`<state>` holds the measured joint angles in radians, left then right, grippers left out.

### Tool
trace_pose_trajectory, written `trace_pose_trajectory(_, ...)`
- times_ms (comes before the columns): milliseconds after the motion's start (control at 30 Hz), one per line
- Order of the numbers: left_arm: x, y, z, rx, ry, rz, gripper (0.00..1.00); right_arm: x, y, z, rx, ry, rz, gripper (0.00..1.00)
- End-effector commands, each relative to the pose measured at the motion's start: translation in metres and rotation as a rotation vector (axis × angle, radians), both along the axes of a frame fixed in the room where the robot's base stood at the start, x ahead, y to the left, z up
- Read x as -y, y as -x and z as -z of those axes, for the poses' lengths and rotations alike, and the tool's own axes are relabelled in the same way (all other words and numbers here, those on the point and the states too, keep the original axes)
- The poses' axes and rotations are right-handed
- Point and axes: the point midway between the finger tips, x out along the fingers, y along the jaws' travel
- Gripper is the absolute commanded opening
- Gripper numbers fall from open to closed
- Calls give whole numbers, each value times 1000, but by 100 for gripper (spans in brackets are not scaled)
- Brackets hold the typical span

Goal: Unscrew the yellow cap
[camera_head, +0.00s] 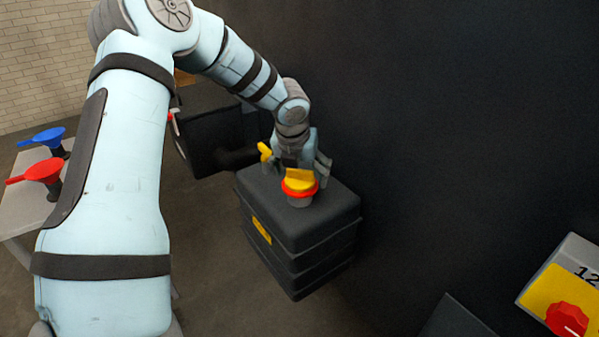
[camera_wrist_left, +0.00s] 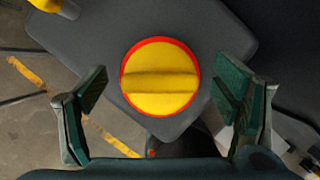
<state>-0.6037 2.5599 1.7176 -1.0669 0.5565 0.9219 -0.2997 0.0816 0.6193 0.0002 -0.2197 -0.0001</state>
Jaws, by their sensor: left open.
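The yellow cap (camera_head: 299,181) sits on a red ring on the neck at the top of a dark tank (camera_head: 305,224). In the left wrist view the cap (camera_wrist_left: 160,78) is round, with a raised bar running across it, nearly level. My left gripper (camera_head: 304,170) is just above and behind the cap. In the left wrist view its two fingers (camera_wrist_left: 160,100) are wide open, one on each side of the cap, with gaps between. The left gripper holds nothing. The neck under the cap is hidden from the wrist view. My right gripper is not in view.
A smaller yellow part (camera_head: 265,151) stands behind the cap on the left. A dark wall rises on the right. A panel with a red knob (camera_head: 567,319) is at lower right.

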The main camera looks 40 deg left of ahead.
Motion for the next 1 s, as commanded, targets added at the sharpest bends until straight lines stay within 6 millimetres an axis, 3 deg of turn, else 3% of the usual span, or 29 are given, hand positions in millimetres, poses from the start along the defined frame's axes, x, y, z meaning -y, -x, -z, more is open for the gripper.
trace_pose_trajectory(167, 3, 5, -16, 5, 0, 0, 82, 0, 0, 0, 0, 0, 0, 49)
trace_pose_trajectory(300, 10, 20, -50, 6, 3, 1, 82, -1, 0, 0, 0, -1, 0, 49)
trace_pose_trajectory(500, 44, 81, -47, 0, 2, 5, 82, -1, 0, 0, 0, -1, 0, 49)
trace_pose_trajectory(633, 58, 108, -47, 1, 1, 3, 82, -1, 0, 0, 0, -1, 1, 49)
trace_pose_trajectory(800, 65, 122, -46, 1, 0, 1, 82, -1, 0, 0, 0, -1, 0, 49)
trace_pose_trajectory(1000, 66, 123, -46, 1, 0, 0, 82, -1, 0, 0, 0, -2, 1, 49)
